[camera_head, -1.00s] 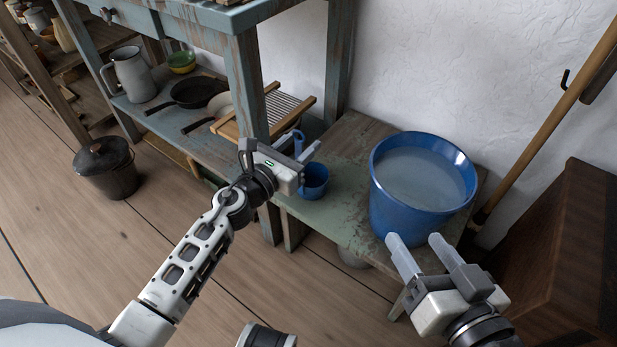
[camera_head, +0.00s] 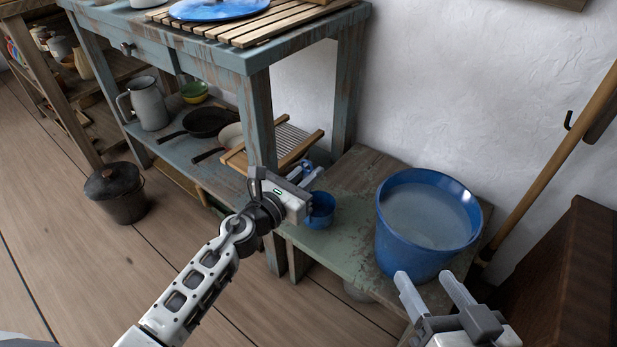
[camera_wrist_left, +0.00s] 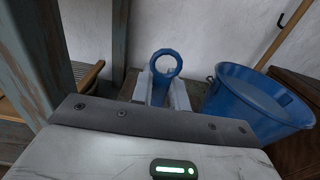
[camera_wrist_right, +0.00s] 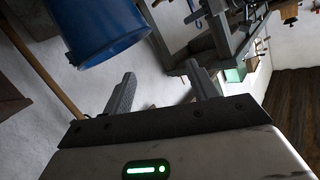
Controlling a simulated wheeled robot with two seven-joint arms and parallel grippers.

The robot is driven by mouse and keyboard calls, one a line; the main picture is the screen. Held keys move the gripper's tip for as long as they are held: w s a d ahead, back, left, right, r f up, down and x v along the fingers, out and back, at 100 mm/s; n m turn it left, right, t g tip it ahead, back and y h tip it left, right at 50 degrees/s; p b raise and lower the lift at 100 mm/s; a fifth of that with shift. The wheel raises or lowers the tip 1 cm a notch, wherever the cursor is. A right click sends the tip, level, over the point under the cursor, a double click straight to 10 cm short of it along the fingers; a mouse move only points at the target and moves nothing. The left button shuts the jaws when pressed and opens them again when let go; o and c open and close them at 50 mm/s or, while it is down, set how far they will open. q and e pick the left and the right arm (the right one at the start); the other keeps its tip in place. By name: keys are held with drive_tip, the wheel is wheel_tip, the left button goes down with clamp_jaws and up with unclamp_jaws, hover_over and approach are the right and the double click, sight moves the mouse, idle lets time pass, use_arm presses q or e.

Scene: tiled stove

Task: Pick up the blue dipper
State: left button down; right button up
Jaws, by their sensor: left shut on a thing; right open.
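The blue dipper (camera_head: 321,211) is a small cup with an upright handle, at the left end of the low green bench (camera_head: 345,236). My left gripper (camera_head: 312,176) is shut on its handle, just above the cup. In the left wrist view the handle's ring (camera_wrist_left: 167,62) stands up between the two fingers (camera_wrist_left: 160,90); the cup is hidden there. I cannot tell whether the cup touches the bench. My right gripper (camera_head: 427,277) is open and empty in front of the large blue bucket (camera_head: 405,245). Its spread fingers show in the right wrist view (camera_wrist_right: 161,75).
The bucket of cloudy liquid stands on the bench right of the dipper. A worn blue-green table (camera_head: 258,115) with a washboard (camera_head: 285,143) on its lower shelf stands close left. A dark wooden chest (camera_head: 565,270) and a leaning pole (camera_head: 545,165) are at the right.

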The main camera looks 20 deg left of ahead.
use_arm(q)
drive_tip(key=s+d+r+p, duration=0.3)
drive_tip(key=s+r+p, duration=0.5)
drive_tip(key=s+r, duration=0.3)
drive_tip(key=shift+s+d+r, duration=0.15)
drive_tip(key=shift+s+d, duration=0.15)
drive_tip(key=shift+s, duration=1)
use_arm(e)
drive_tip(key=shift+s+d+f+g+h, duration=0.2)
drive_tip(key=shift+d+f+g+h, duration=0.25)
drive_tip(key=shift+f+g, duration=0.2)
drive_tip(key=shift+s+d+f+g+h, duration=0.25)
drive_tip(key=shift+d+f+g+h, duration=0.1)
drive_tip(key=shift+d+f+g, duration=0.2)
drive_tip(key=shift+s+d+f+g+h, duration=0.2)
drive_tip(key=shift+d+f+g+h, duration=0.2)
drive_tip(key=shift+f+g, duration=0.3)
